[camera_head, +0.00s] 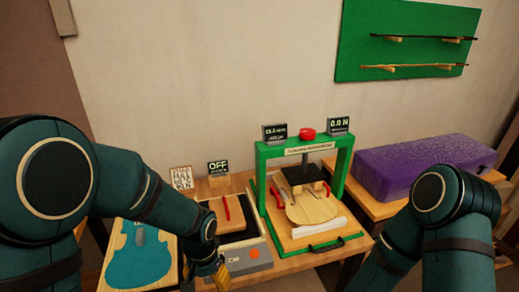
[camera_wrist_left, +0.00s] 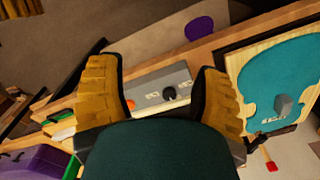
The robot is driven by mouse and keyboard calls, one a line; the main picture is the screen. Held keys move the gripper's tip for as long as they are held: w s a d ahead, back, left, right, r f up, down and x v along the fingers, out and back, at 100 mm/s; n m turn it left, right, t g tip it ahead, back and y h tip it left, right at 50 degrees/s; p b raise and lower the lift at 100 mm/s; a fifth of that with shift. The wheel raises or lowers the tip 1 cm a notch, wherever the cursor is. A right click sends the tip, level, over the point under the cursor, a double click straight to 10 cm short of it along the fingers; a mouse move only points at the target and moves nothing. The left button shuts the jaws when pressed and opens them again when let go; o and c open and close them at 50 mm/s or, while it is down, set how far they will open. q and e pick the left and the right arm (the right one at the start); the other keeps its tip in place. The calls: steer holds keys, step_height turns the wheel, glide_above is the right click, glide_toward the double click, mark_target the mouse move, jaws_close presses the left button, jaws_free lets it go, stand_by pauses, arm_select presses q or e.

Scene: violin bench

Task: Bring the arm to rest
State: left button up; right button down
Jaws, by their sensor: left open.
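My left arm comes in from the left of the head view and reaches down to the bench front. Its gripper (camera_head: 218,274) is partly in view at the bottom edge, left of the grey control box. In the left wrist view the two yellow ribbed fingers of this gripper (camera_wrist_left: 160,82) stand wide apart with nothing held between them. The grey control box (camera_wrist_left: 160,84), with a black knob and an orange button, shows beyond the gap. My right arm is at the lower right of the head view; its gripper is out of the picture.
A green press frame (camera_head: 262,180) stands on the bench over a pale wooden plate (camera_head: 312,207). A teal violin-shaped piece (camera_head: 140,258) lies at the left. A purple case (camera_head: 425,165) lies at the right. A green bow rack (camera_head: 405,42) hangs on the wall.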

arm_select(q)
steer(key=s+d+f+n+h, duration=0.1)
steer(key=s+f+n, duration=0.1)
steer(key=f, duration=0.4)
steer(key=s+f+n+t+h, duration=0.1)
steer(key=s+f, duration=0.3)
steer(key=f, duration=0.1)
steer(key=s+d+f+n+t+h+b, duration=0.1)
steer(key=s+f+n+h, duration=0.1)
steer(key=f, duration=0.4)
steer(key=shift+s+d+f+n, duration=0.3)
steer(key=shift+s+f, duration=0.05)
steer(key=shift+s, duration=0.2)
stand_by(0.7)
